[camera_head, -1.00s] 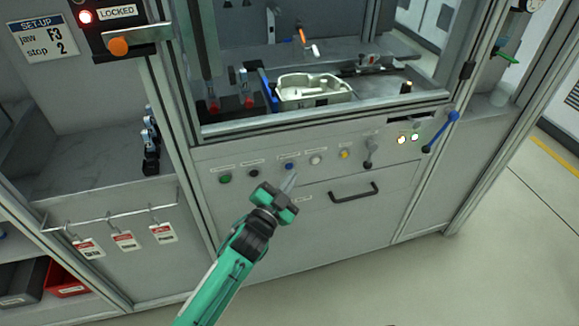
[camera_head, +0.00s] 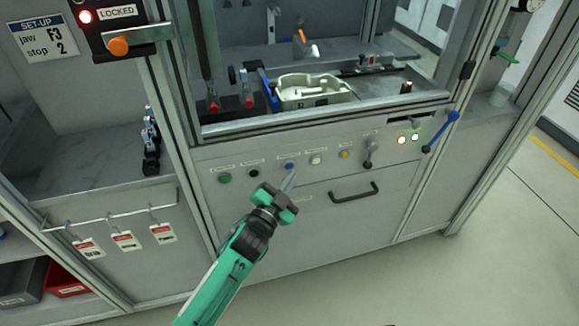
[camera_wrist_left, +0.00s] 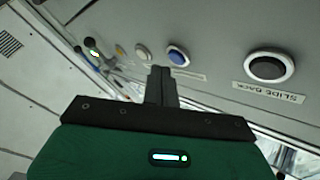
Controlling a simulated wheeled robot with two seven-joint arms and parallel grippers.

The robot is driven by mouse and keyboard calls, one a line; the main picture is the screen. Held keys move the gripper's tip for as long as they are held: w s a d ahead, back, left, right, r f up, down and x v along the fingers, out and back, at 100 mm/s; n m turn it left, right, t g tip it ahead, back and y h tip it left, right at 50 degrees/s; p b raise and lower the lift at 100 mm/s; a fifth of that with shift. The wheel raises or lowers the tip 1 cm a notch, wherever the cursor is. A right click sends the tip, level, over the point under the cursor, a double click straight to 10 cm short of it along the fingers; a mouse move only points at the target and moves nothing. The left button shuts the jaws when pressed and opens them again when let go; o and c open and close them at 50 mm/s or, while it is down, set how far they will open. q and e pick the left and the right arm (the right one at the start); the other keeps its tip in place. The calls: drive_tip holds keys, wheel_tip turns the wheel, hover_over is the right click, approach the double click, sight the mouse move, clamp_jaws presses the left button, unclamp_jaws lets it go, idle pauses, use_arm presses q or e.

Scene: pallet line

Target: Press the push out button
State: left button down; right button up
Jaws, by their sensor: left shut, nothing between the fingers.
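A row of buttons runs along the grey front panel: green (camera_head: 224,178), black (camera_head: 254,173), blue (camera_head: 289,166), white (camera_head: 316,160) and yellow (camera_head: 344,154). In the left wrist view the black button (camera_wrist_left: 270,67) has a "SLIDE BACK" label (camera_wrist_left: 268,92). The blue button (camera_wrist_left: 178,56) has a label too thin to read there, so I cannot tell which button is push out. My left gripper (camera_head: 290,182) is shut and empty, its tip just below the blue button. Its fingers (camera_wrist_left: 160,82) also show in the wrist view; contact cannot be told. My right gripper is out of view.
Right of the buttons are a grey lever (camera_head: 369,152), two lit lamps (camera_head: 408,138) and a blue handle (camera_head: 441,131). A black drawer handle (camera_head: 354,192) lies below. A pale casting (camera_head: 313,91) sits inside the bay above. The floor in front is clear.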

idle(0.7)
use_arm(q)
drive_tip(key=shift+w+a, duration=0.15)
drive_tip(key=shift+w, duration=0.25)
drive_tip(key=shift+w+a, duration=0.1)
drive_tip(key=shift+w, duration=0.3)
idle(0.5)
drive_tip(key=shift+s+p, duration=0.15)
drive_tip(key=shift+p, duration=0.15)
drive_tip(key=shift+s+d, duration=0.25)
drive_tip(key=shift+s, duration=0.4)
drive_tip(key=s, duration=0.1)
drive_tip(key=s+d+p, duration=0.1)
drive_tip(key=s, duration=0.2)
drive_tip(key=shift+s+d+p, duration=0.3)
drive_tip(key=shift+s+p, duration=0.05)
drive_tip(key=shift+s, duration=0.05)
